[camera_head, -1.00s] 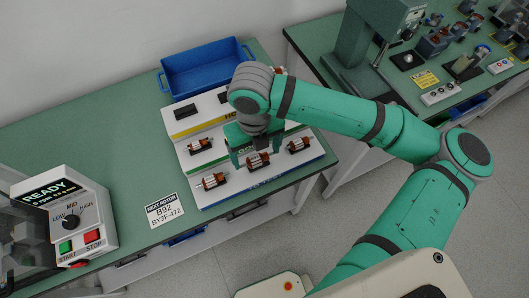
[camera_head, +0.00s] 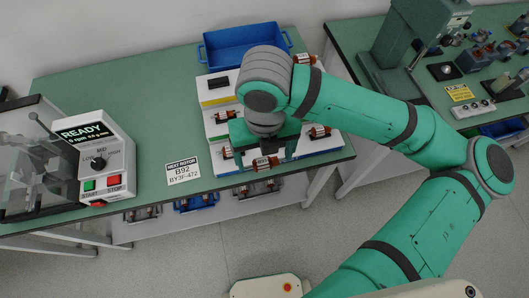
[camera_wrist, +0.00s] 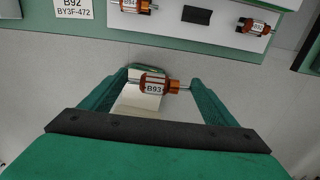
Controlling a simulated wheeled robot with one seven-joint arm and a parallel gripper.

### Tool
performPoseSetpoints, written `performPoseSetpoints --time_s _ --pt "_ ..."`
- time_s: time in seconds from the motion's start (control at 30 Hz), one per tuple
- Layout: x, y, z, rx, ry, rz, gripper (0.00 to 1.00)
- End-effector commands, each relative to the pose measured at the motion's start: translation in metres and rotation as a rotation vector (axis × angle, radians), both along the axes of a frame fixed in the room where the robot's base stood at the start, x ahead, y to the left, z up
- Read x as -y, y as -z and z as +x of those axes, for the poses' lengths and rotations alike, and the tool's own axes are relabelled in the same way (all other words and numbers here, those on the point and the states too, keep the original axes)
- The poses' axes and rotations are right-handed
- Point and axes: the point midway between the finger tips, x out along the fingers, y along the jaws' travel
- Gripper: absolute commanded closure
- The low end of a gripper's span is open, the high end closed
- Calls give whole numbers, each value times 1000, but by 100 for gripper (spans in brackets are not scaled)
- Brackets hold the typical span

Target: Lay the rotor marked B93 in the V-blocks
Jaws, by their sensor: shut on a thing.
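My gripper (camera_head: 265,158) is shut on a rotor with copper windings; this rotor (camera_wrist: 153,84) carries a white label reading B93 in the wrist view. The fingers grip it at its shaft ends and hold it level, in front of the bench's front edge. It also shows under the gripper in the head view (camera_head: 265,163). I cannot make out V-blocks clearly. A clear-covered machine (camera_head: 40,160) stands at the left end of the bench, its inner parts blurred.
A stepped white rack (camera_head: 217,88) holds other rotors, such as one at right (camera_head: 319,132). A control box (camera_head: 100,160) shows READY. A card (camera_head: 184,171) reads NEXT ROTOR B92, BY3F-472. A blue bin (camera_head: 238,48) stands behind. Bench between card and box is clear.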

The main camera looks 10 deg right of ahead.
Motion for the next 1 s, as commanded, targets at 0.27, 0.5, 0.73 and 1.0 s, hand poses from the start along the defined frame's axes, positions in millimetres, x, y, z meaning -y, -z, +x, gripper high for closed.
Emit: performPoseSetpoints --time_s 0.27,0.5,0.73,1.0 --pt "0 -11 1 2 0 0 49" --pt "-1 -32 1 2 -2 -1 49" --pt "-2 -48 1 1 -5 1 49" --pt "-2 -50 0 0 -5 1 49"
